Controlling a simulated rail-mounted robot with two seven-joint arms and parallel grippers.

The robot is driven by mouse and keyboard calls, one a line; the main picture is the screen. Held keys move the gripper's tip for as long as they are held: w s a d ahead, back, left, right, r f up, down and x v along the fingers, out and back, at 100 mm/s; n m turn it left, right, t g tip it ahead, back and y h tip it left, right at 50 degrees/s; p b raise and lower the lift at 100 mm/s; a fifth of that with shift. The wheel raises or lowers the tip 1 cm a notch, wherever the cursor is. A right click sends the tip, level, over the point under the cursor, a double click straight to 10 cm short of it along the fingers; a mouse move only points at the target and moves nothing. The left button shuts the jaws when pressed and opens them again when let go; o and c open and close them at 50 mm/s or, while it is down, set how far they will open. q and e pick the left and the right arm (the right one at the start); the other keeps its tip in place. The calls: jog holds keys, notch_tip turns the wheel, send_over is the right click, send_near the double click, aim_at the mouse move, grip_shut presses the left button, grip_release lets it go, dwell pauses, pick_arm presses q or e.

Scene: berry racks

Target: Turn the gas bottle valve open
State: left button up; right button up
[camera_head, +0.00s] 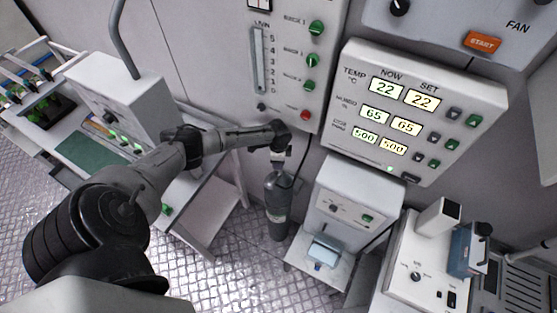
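The gas bottle (277,204) is a dark grey cylinder standing upright on the floor near the middle of the camera_head view, against the wall. My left arm comes in from the left and reaches over to it. My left gripper (281,153) is at the top of the bottle, where the valve would be. The wrist and gripper hide the valve, so I cannot tell whether the fingers touch it or how far they are apart. My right gripper is not in view.
A wall panel with green knobs (311,59) is above the bottle. A climate display box (415,103) juts out at the upper right. A white device (355,198) stands right of the bottle, and a table (205,185) is to its left. A dark hose runs beside the bottle.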

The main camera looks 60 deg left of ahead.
pick_arm(q)
jog(key=m, duration=0.3)
jog(key=shift+m+b, duration=0.3)
jog(key=shift+b, duration=0.1)
jog(key=m+b, duration=0.1)
jog(key=m, duration=0.2)
jog(key=shift+m, duration=0.3)
jog(key=m+b, duration=0.1)
jog(key=m, duration=0.3)
jog(key=shift+m, duration=1.1)
jog(key=o, duration=0.9)
